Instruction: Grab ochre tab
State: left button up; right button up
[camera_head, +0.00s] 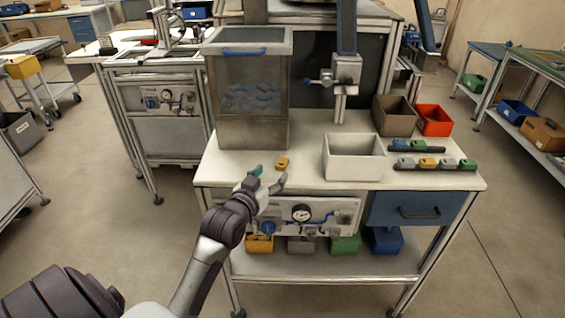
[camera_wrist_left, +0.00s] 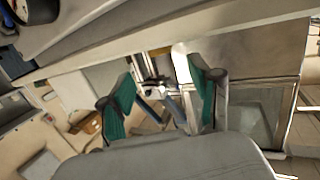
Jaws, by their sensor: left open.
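A small ochre tab (camera_head: 283,162) lies on the pale tabletop (camera_head: 305,172), between the clear-sided hopper and the white bin. My left gripper (camera_head: 270,175) is open at the table's front edge, just in front of the tab and slightly left of it. No contact with the tab shows, and nothing is seen between the fingers. In the left wrist view the green-padded fingers (camera_wrist_left: 160,95) are spread apart. A small brownish shape (camera_wrist_left: 88,124) shows beside one finger there; I cannot tell whether it is the tab. My right gripper is not in view.
The hopper (camera_head: 253,134) with blue pieces stands at the left. The white bin (camera_head: 352,170) is to the right. Behind it are brown (camera_head: 392,123) and red (camera_head: 433,128) bins. A gauge panel (camera_head: 320,214) is below the table's edge.

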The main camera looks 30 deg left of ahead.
aim_at(280, 165)
pick_arm(q)
jog(key=x, duration=0.6)
jog(key=shift+w+a+f+p, duration=0.1)
jog(key=shift+w+f+p, duration=0.05)
jog(key=shift+f+p, duration=0.15)
jog(key=shift+r, duration=0.1)
jog(key=c, duration=0.9)
